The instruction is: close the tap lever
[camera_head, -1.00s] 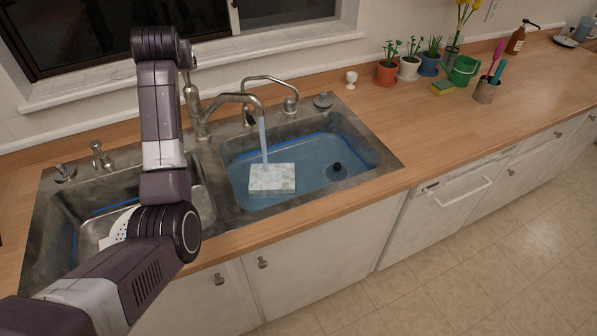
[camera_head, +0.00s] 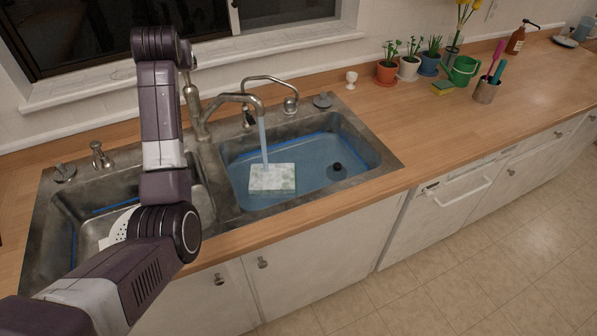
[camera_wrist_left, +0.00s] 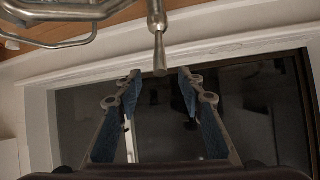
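The metal tap (camera_head: 194,108) stands behind the sink, and its curved spout (camera_head: 238,98) runs water (camera_head: 264,138) into the right basin. In the left wrist view the tap lever (camera_wrist_left: 158,38) is a thin rod whose thicker end lies between, or just short of, my left gripper's (camera_wrist_left: 160,75) two fingertips. The fingers are open, with a gap on each side of the lever; I see no contact. My right gripper is not in view.
A sponge (camera_head: 272,179) lies in the water-filled right basin (camera_head: 310,197). A second, thinner faucet (camera_head: 270,80) stands right of the tap. The window (camera_head: 120,30) is close behind. Potted plants (camera_head: 387,70) stand further right; the counter (camera_head: 440,140) there is largely clear.

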